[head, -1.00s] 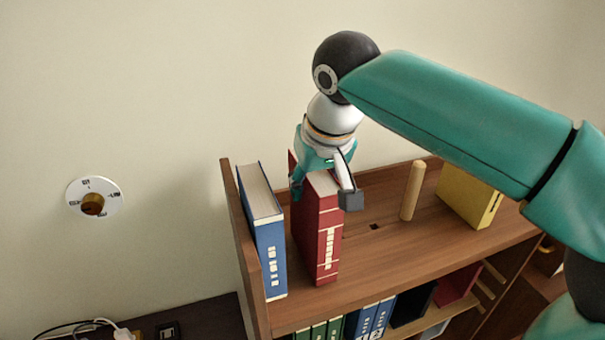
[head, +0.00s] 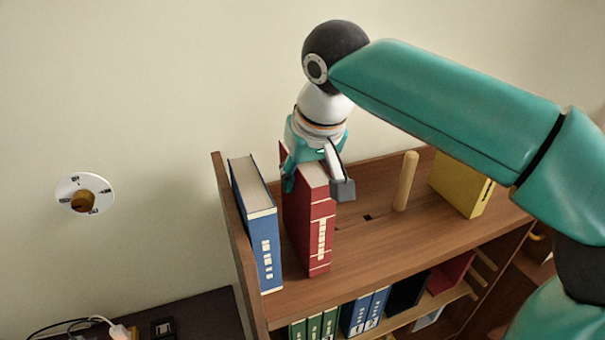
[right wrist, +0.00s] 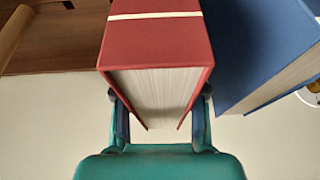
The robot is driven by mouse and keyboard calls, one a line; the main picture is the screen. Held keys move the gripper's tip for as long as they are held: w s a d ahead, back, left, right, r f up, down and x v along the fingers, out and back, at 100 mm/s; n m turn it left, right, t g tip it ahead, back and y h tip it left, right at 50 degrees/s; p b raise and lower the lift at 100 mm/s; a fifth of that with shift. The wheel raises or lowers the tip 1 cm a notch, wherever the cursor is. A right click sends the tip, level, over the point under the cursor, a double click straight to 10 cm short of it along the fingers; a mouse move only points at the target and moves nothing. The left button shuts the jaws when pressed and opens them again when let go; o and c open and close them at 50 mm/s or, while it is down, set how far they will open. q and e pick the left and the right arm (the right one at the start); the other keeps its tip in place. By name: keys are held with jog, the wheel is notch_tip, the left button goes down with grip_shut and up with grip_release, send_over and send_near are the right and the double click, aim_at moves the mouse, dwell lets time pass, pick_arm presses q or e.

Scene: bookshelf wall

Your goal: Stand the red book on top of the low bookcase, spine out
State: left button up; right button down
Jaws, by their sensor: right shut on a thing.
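The red book (head: 318,236) stands upright on top of the low bookcase (head: 390,243), its lettered spine facing outward. My right gripper (head: 318,187) is shut on its upper part from above, one finger on each side. In the right wrist view the red book (right wrist: 157,42) sits between the two fingers (right wrist: 158,118), its white page edges toward the palm. The bottom of the book looks to be on or very near the board; I cannot tell whether it touches. My left gripper is not in view.
A blue book (head: 263,235) stands just left of the red one, by the bookcase's side panel (head: 232,225). A wooden peg (head: 405,182) and a yellow book (head: 458,186) stand to the right. Bare board lies between the red book and the peg. A wall dial (head: 84,195) is at left.

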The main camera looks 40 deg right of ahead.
jog(key=c, duration=0.6)
grip_release()
jog(key=shift+f, duration=0.1)
jog(key=shift+f, duration=0.1)
jog(key=v, duration=1)
jog(key=shift+r, duration=0.35)
jog(key=shift+s+r, duration=0.35)
jog(key=shift+r, duration=0.3)
